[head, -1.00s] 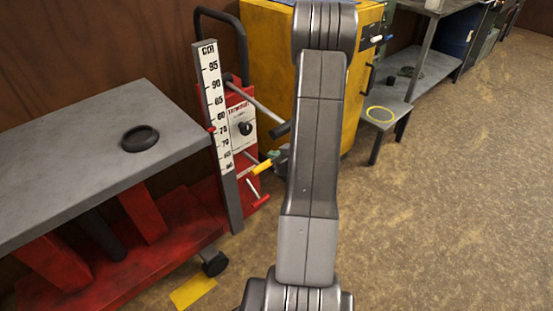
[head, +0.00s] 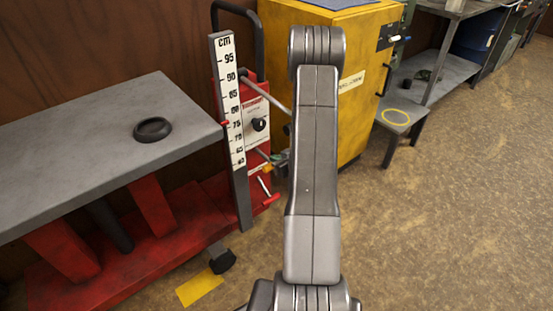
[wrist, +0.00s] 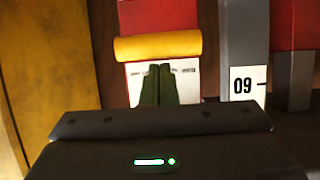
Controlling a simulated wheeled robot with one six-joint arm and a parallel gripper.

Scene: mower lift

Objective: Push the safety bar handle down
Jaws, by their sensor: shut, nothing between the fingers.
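A lever with a yellow grip (head: 267,168) sticks out from the red lift unit (head: 257,100); I take this to be the safety bar handle. The wrist view is upside down, and there the yellow grip (wrist: 157,46) lies crosswise just beyond my fingertips. My gripper (wrist: 160,70) is shut and empty, its dark green fingers close together. In the head view my gripper (head: 281,160) is small, beside the yellow grip and partly hidden by my arm. I cannot tell whether the fingers touch the grip.
A longer bar (head: 264,92) sits above and a red-tipped lever (head: 270,198) below. A centimetre scale (head: 228,100) stands beside the grey lift table (head: 90,145), which holds a black ring (head: 152,129). A yellow cabinet (head: 345,60) is behind my arm. Floor at right is clear.

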